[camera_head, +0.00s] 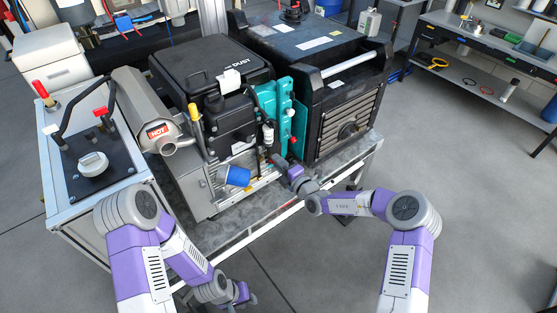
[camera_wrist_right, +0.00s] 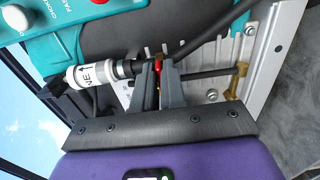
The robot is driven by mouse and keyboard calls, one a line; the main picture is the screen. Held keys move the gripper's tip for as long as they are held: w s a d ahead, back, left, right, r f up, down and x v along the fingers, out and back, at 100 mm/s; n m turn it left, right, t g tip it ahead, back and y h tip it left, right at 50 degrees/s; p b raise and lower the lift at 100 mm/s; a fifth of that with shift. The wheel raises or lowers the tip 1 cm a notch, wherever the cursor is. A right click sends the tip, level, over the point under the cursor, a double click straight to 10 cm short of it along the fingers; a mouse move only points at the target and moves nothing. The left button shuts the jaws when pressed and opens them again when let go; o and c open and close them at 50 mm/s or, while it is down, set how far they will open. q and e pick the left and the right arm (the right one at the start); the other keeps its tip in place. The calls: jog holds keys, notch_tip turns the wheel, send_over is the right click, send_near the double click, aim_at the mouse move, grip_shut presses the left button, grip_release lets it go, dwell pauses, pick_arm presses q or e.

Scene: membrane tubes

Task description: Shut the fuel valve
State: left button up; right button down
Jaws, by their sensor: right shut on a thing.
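The fuel valve shows in the right wrist view as a small red lever (camera_wrist_right: 157,86) between my fingers, with brass fittings just above it on a dark hose line. My right gripper (camera_wrist_right: 161,72) is shut on this red lever; the fingers hide most of it. In the head view my right gripper (camera_head: 282,163) reaches the front of the generator, below the teal panel (camera_head: 297,110). A white cylinder (camera_wrist_right: 90,76) with partly readable lettering sits in the hose line left of the fingers. My left gripper (camera_head: 243,295) hangs low in front of the bench, away from the generator; its fingers are unclear.
The generator (camera_head: 225,65) stands on a metal bench. A blue cylinder (camera_head: 236,176) sits at its front, and an exhaust part marked HOT (camera_head: 158,132) at its left. A brass fitting (camera_wrist_right: 236,80) lies right of my fingers. The floor (camera_head: 465,190) at right is clear.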

dwell(0.5)
jog(key=c, duration=1.3)
grip_release()
jog(key=shift+o, duration=0.2)
jog(key=v, duration=0.7)
jog(key=shift+s+p, duration=0.25)
jog(key=shift+p, duration=0.15)
jog(key=shift+d, duration=0.15)
